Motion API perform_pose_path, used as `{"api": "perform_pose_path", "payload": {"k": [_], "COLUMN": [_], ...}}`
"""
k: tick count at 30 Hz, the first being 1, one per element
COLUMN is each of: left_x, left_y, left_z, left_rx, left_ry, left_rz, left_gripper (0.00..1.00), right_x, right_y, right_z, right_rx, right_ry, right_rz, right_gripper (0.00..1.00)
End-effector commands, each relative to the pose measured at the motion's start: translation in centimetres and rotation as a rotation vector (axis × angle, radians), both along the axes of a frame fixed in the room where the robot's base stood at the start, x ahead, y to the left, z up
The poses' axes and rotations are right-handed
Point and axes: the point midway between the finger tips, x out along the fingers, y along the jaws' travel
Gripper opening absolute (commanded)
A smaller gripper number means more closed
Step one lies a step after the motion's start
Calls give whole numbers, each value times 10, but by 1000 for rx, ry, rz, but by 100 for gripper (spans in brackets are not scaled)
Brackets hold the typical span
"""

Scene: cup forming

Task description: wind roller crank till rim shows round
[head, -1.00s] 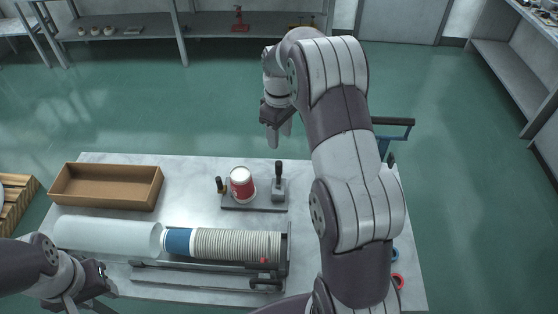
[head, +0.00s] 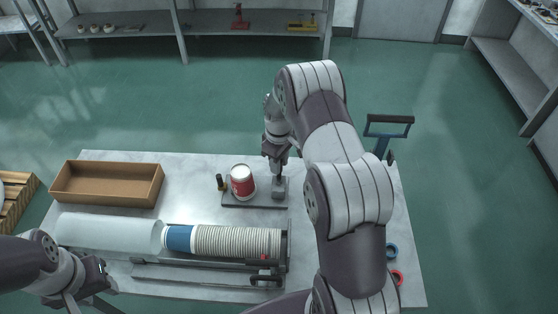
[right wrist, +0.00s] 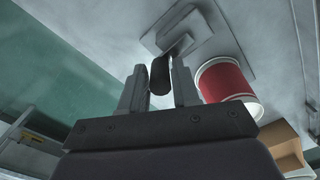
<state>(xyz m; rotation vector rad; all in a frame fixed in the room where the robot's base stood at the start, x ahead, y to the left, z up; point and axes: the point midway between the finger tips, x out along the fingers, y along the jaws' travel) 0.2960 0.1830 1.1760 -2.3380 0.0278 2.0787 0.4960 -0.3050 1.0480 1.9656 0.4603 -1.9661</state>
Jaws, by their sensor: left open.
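The roller stand (head: 235,204) is a small grey base on the table. A red and white cup (head: 242,181) sits on it, with a small dark knob post (head: 220,183) to its left. The crank's dark upright handle stands at the right end; it shows in the right wrist view (right wrist: 160,76). My right gripper (head: 277,168) is over this handle. In the right wrist view its two fingers (right wrist: 158,88) are apart, one on each side of the handle, with gaps visible. My left gripper (head: 90,302) is open and empty at the lower left, by the table's front edge.
A cardboard box (head: 107,184) lies at the table's back left. A clear tube (head: 108,232) and a long stack of cups (head: 237,242) lie along the front. Blue (head: 392,251) and red (head: 397,277) rings lie at right.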

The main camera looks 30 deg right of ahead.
Motion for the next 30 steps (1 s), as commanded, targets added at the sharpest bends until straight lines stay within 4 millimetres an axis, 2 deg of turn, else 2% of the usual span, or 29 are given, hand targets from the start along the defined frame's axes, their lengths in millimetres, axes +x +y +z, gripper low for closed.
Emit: {"api": "perform_pose_path", "payload": {"k": [1,2,3,11,17,30], "left_x": [0,0,0,0,0,0], "left_y": [0,0,0,0,0,0], "left_z": [0,0,0,-1,-4,-13], "left_rx": [0,0,0,0,0,0], "left_ry": [0,0,0,0,0,0], "left_rz": [0,0,0,0,0,0], "left_gripper": [43,43,43,43,43,43], "right_x": [0,0,0,0,-2,-13], "right_y": [0,0,0,-1,-3,-14], "right_z": [0,0,0,0,0,1], "right_rx": [0,0,0,0,0,0], "right_ry": [0,0,0,0,0,-2], "right_rz": [0,0,0,-16,-97,-481], "right_gripper": [13,3,0,0,0,0]}}
